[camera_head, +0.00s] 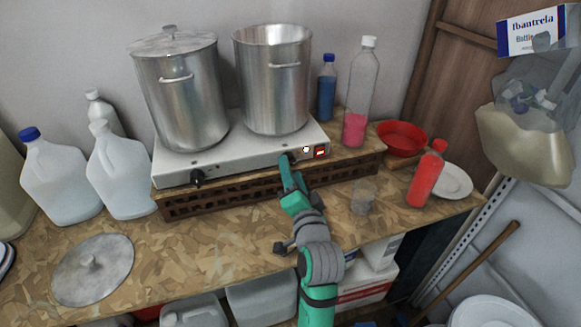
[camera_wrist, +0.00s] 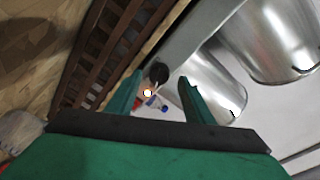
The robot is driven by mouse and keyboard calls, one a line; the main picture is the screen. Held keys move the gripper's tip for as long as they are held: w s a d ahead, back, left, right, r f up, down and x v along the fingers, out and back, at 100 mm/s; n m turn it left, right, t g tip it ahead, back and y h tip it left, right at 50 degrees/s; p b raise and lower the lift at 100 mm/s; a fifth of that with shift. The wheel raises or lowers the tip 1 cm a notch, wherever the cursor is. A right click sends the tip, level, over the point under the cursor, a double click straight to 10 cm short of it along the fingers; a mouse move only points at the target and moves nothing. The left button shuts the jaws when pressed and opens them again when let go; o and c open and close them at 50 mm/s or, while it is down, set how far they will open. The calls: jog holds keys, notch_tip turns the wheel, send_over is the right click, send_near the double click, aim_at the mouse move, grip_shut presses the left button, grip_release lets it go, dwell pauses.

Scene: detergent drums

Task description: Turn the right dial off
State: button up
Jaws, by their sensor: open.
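A white two-burner hot plate (camera_head: 240,152) stands on a brown slatted crate (camera_head: 225,199). Its left dial (camera_head: 197,177) is black and in plain view. My gripper (camera_head: 287,160) is at the front face near the right end, covering most or all of the right dial in the head view. In the wrist view, a round black dial (camera_wrist: 158,72) shows between the tips of my open gripper (camera_wrist: 160,77). One finger is on each side of it; I cannot tell whether they touch it. A red lit switch (camera_head: 320,152) is right of the gripper.
Two tall steel pots (camera_head: 185,105) (camera_head: 272,90) stand on the burners. A clear cup (camera_head: 363,197), a red bottle (camera_head: 426,175) and a red bowl (camera_head: 402,138) are to the right. A pot lid (camera_head: 92,270) lies at the front left, with bare worktop beside it.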

jog(key=shift+x, duration=1.3)
jog(key=shift+c, duration=0.6)
jog(key=c, duration=0.9)
jog(key=shift+d+n, duration=0.1)
jog(key=shift+n, duration=0.3)
jog(key=n, duration=0.4)
jog(key=n+y, duration=0.1)
jog(key=n, duration=0.8)
jog(key=shift+w+d+f+n+t, duration=0.1)
jog(key=shift+d+f+n+t, duration=0.05)
jog(key=shift+f+n+t, duration=0.15)
